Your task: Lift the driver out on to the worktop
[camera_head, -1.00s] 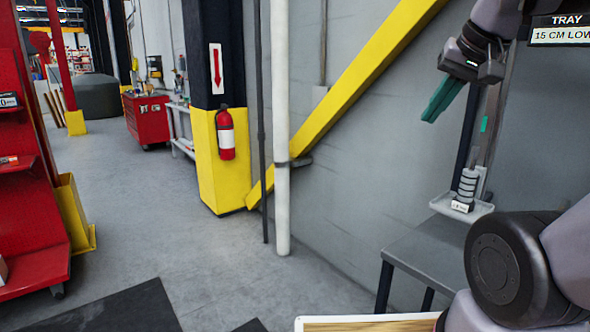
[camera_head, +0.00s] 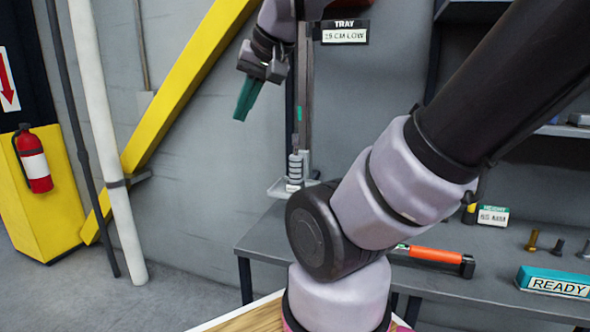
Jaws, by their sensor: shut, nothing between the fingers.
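My gripper (camera_head: 247,98) has green fingers. It is shut and empty, pointing down in front of the grey wall, left of the upright post. The grey worktop (camera_head: 480,282) runs along the wall to the right. A tool with an orange handle and black end (camera_head: 440,257) lies at the worktop, its left part hidden behind my arm. A yellow and black piece (camera_head: 469,209) shows beside a "65 MM" label, mostly hidden by my arm. I cannot tell which of these, if either, is the driver. My gripper is well apart from both.
A small tray (camera_head: 276,190) with stacked grey discs (camera_head: 295,167) is at the post's foot, under a "TRAY 15 CM LOW" sign (camera_head: 345,32). A teal "READY" block (camera_head: 556,282) and several small bolts (camera_head: 558,247) stand at right. A yellow brace (camera_head: 185,85) slants at left.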

